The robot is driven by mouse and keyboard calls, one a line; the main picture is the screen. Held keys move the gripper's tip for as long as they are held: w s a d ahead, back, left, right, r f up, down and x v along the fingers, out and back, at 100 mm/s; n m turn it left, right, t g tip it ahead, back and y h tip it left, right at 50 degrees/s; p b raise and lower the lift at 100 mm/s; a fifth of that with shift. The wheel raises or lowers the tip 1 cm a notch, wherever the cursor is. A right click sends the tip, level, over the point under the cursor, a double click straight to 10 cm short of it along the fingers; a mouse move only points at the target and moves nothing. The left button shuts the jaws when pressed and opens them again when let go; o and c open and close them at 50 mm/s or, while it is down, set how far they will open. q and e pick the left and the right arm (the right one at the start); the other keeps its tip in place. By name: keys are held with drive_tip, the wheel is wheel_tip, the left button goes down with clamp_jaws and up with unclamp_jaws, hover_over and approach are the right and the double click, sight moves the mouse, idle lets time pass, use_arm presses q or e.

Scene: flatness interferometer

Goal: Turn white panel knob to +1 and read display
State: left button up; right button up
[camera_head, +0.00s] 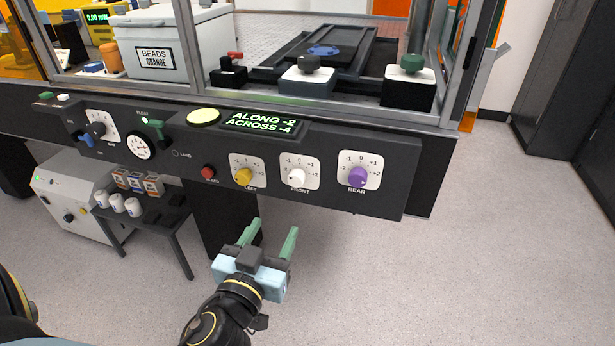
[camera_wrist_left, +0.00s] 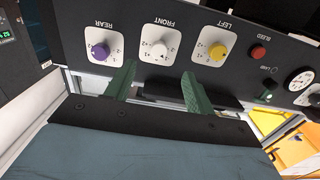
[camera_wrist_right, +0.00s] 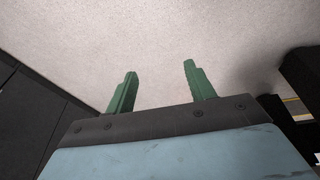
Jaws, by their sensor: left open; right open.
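The white FRONT knob (camera_head: 297,176) sits on its white scale plate, between the yellow LEFT knob (camera_head: 243,175) and the purple REAR knob (camera_head: 357,176). It also shows upside down in the left wrist view (camera_wrist_left: 158,48); its exact setting is too small to read surely. The display (camera_head: 262,122) shows ALONG -2 and ACROSS -4 in bright green. My left gripper (camera_head: 274,232) is open and empty, below and in front of the panel, apart from the knob. In its wrist view the white knob lies between and beyond the fingers. My right gripper (camera_wrist_right: 159,70) is open and empty above floor.
The panel (camera_head: 390,185) also carries a red BLEED button (camera_head: 208,171), a dial gauge (camera_head: 139,146) and a green FLOAT lever (camera_head: 155,127). A low black stand (camera_head: 165,215) with white cups is at left. The floor at right is clear.

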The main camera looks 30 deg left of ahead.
sight(295, 182)
use_arm(q)
drive_tip(key=x, duration=0.8)
drive_tip(key=r+x, duration=0.1)
drive_tip(key=x, duration=0.3)
drive_tip(key=shift+w+a+r, duration=0.1)
drive_tip(key=shift+w+a, duration=0.15)
drive_tip(key=shift+w, duration=0.35)
drive_tip(key=c, duration=1)
